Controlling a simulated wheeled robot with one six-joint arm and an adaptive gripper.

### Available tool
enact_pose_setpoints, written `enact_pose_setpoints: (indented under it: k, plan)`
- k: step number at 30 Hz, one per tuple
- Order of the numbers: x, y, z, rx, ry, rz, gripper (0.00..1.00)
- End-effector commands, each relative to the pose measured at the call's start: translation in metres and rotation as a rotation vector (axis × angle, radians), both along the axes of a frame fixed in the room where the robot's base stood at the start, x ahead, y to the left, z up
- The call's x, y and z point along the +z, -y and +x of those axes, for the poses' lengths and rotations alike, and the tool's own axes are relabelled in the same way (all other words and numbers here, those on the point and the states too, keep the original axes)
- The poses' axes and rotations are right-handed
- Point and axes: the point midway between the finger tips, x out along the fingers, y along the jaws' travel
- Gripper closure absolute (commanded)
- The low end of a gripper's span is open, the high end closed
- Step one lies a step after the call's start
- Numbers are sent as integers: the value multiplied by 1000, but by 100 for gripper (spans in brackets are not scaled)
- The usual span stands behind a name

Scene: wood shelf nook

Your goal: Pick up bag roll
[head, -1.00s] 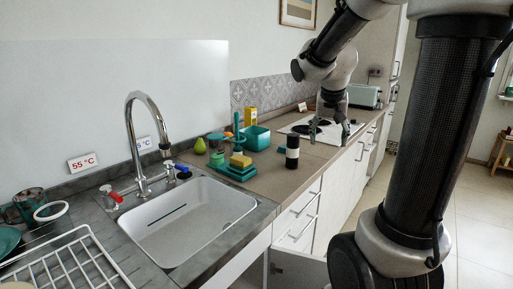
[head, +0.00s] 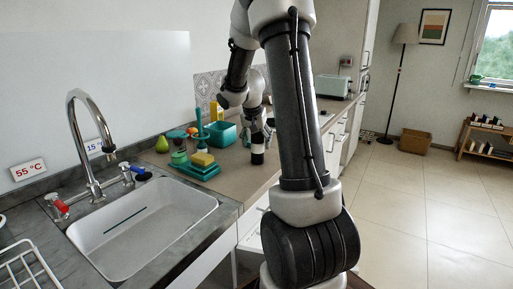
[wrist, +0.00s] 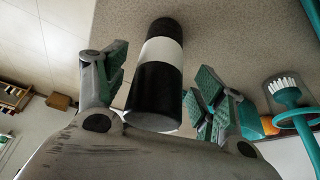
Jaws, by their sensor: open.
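The bag roll is a black cylinder with a white band. In the head view the bag roll (head: 257,157) stands upright on the brown counter (head: 232,180), right of the sink. My gripper (head: 257,138) is right at its upper part, and the arm partly hides this area. In the wrist view the bag roll (wrist: 160,50) lies between the two spread green-padded fingers of my gripper (wrist: 160,80). There is a visible gap on the right side; contact on the left cannot be made out.
A teal tray with a yellow sponge (head: 203,159), a teal box (head: 222,133) and a green pear (head: 162,145) stand left of the roll. A dish brush (wrist: 285,92) in a holder is close to the right finger in the wrist view. The sink (head: 140,230) is at left.

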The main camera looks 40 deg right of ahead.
Motion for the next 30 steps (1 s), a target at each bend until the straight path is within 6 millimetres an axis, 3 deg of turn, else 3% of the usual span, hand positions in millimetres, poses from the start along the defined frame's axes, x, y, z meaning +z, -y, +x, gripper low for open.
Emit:
enact_pose_setpoints:
  k: [4,12,21,30]
  plan:
    - [-18,6,4,0,-2,1,31]
    - [-21,7,5,0,1,1,31]
    - [-21,7,5,0,0,0,84]
    - [-16,7,6,-1,2,-1,84]
